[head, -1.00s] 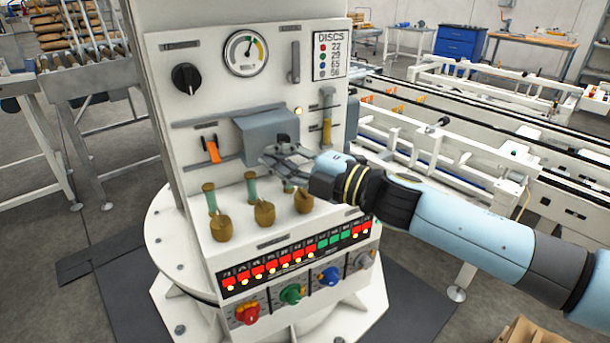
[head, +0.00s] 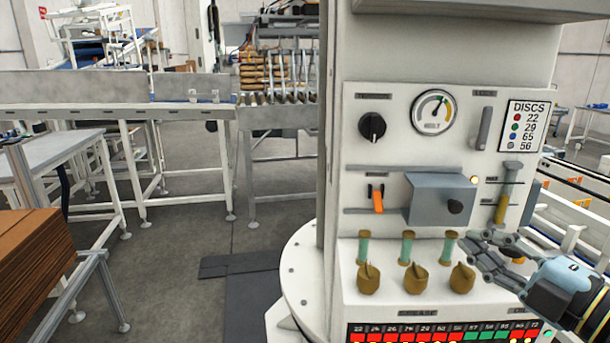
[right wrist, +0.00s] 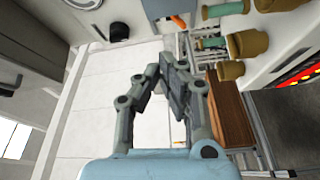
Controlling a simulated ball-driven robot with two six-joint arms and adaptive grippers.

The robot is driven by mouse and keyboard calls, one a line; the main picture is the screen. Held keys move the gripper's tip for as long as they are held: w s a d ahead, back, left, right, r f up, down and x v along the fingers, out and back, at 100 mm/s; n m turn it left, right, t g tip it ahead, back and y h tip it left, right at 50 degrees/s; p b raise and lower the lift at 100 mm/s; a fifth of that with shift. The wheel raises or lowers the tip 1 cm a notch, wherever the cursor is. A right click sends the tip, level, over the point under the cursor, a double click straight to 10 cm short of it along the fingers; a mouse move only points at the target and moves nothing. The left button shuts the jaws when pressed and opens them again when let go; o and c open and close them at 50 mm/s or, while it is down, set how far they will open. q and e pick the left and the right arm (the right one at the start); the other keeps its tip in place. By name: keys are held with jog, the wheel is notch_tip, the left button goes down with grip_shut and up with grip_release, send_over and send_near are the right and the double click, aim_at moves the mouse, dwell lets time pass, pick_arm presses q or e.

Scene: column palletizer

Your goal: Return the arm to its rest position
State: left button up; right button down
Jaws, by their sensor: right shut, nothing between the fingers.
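My right gripper (head: 487,246) is at the lower right of the head view, beside the front of the control column (head: 400,90). Its fingers are together and hold nothing; they also show in the right wrist view (right wrist: 172,70). It is right of the grey box with a dark knob (head: 438,198) and the brown-capped green-necked fittings (head: 416,278). I cannot tell whether it touches the panel. Most of my right arm is outside the head view. My left gripper is not in view.
The panel carries a gauge (head: 432,111), an orange switch (head: 376,198) and a DISCS chart (head: 523,126). A brown stack (head: 35,262) stands at the lower left. A roller conveyor (head: 275,115) is behind.

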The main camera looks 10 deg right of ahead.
jog(key=s+f+m+g+h, duration=0.6)
jog(key=s+f+m+h, duration=0.15)
jog(key=m, duration=0.45)
jog(key=s+a+f+m+g, duration=0.2)
jog(key=s+m+g, duration=0.15)
jog(key=s, duration=0.25)
jog(key=s+a+f+m+g, duration=0.1)
jog(key=s+a+m+g, duration=0.25)
jog(key=s, duration=0.35)
jog(key=s+d+f+g+b, duration=0.1)
jog(key=d+f+b, duration=0.15)
jog(key=f, duration=1.45)
jog(key=s+d+f+g+b, duration=0.1)
jog(key=f+b, duration=0.3)
jog(key=f, duration=1.2)
jog(key=s+f+g+b, duration=0.1)
jog(key=s+f+b, duration=0.4)
jog(key=s+f, duration=1.3)
notch_tip(320, 180, down, 4)
jog(key=shift+s+d+r+y+b, duration=0.1)
jog(key=shift+s+d+y+b, duration=0.15)
jog(key=shift+d+y+b, duration=0.15)
jog(key=shift+g, duration=0.3)
